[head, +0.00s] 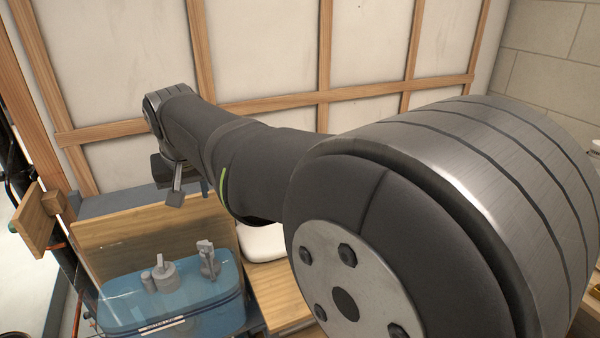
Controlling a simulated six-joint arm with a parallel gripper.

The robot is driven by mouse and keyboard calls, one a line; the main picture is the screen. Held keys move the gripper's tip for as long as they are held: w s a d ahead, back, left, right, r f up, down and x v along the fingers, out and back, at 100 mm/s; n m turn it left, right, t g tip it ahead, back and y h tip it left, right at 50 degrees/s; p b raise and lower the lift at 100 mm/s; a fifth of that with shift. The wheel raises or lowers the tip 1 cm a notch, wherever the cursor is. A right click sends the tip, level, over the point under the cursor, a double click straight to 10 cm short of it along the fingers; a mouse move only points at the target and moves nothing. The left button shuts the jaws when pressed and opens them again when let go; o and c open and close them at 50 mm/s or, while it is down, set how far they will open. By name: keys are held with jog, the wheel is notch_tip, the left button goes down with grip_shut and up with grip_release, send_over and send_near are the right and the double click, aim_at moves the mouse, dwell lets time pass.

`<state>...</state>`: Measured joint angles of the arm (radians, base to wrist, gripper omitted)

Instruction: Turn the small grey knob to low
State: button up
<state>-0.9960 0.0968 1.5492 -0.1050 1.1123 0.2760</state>
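A blue, see-through box (205,308) with a pale label stands at the lower left. Two grey fittings are on it: a round knob-like one with an upright stem (164,272), beside a short grey post (147,281), and a taller tap-like one (207,259) to the right. I cannot tell which is the small grey knob, nor read any low mark. My gripper (174,198) hangs at the far end of my arm, above and behind the box, apart from the fittings. Its fingers are small and partly hidden, so I cannot tell if it is open.
A wooden board (150,232) stands behind the box. A white rounded object (263,242) sits to its right, partly hidden by my arm. A wooden block (35,218) juts out at the left. A timber-framed wall (270,50) closes the back. My arm hides much of the right side.

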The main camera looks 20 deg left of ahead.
jog(key=w+a+f+m, duration=0.1)
jog(key=f, duration=0.1)
jog(key=w+a+f+m, duration=0.1)
jog(key=w+f, duration=0.1)
jog(key=shift+w+a+h, duration=0.1)
jog(key=shift+a+h, duration=0.1)
jog(key=shift+h, duration=0.2)
grip_shut()
jog(key=w+a+f+m, duration=0.1)
jog(key=w+f, duration=0.2)
jog(key=f, duration=0.2)
jog(key=w+a+f+m+h, duration=0.1)
jog(key=w+f, duration=0.2)
jog(key=f, duration=0.3)
jog(key=w+a+f+m, duration=0.2)
jog(key=f, duration=0.4)
jog(key=shift+w+a+f+h, duration=0.1)
jog(key=shift+w+h, duration=0.2)
jog(key=shift+w, duration=0.1)
jog(key=shift+s+d+f, duration=0.15)
jog(key=shift+s+d, duration=0.05)
jog(key=shift+s, duration=0.75)
jog(key=shift+s+d+f, duration=0.1)
jog(key=shift+s+d, duration=0.1)
jog(key=shift+s, duration=0.7)
jog(key=shift+m, duration=0.8)
